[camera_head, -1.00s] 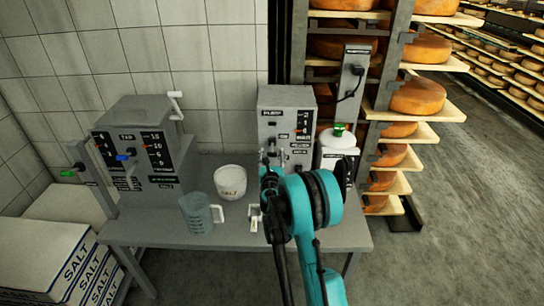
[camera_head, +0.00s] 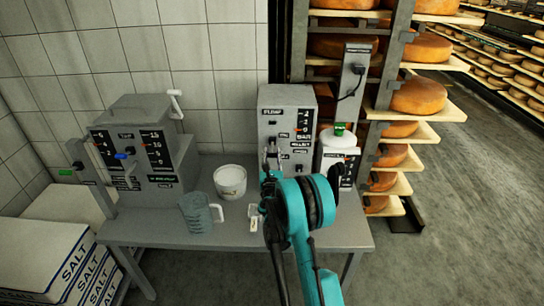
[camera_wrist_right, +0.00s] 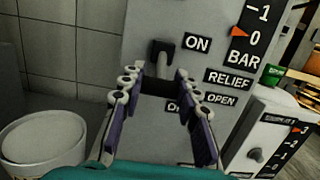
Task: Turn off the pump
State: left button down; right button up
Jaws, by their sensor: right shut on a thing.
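The pump box (camera_head: 287,105) is a grey box at the back middle of the table. In the right wrist view its front panel (camera_wrist_right: 205,20) shows ON, RELIEF and OPEN labels, and a red pointer at 0 BAR. A dark grey switch lever (camera_wrist_right: 162,48) stands beside ON. A lower label is partly covered by a finger. My right gripper (camera_wrist_right: 157,88) is at the panel, its fingers on either side of the lever's lower part, shut on it. My left gripper is not in view.
A second grey control box (camera_head: 145,145) stands at the left of the table (camera_head: 170,233). A white canister (camera_head: 338,142) is right of the pump. Cheese racks (camera_head: 420,95) rise behind; SALT boxes (camera_head: 65,260) are front left.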

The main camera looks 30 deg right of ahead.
dwell(0.4)
jog(key=o, duration=1.2)
jog(key=shift+f, duration=0.1)
jog(key=shift+c, duration=0.2)
jog(key=v, duration=0.7)
jog(key=shift+s+f, duration=0.15)
jog(key=shift+a, duration=0.1)
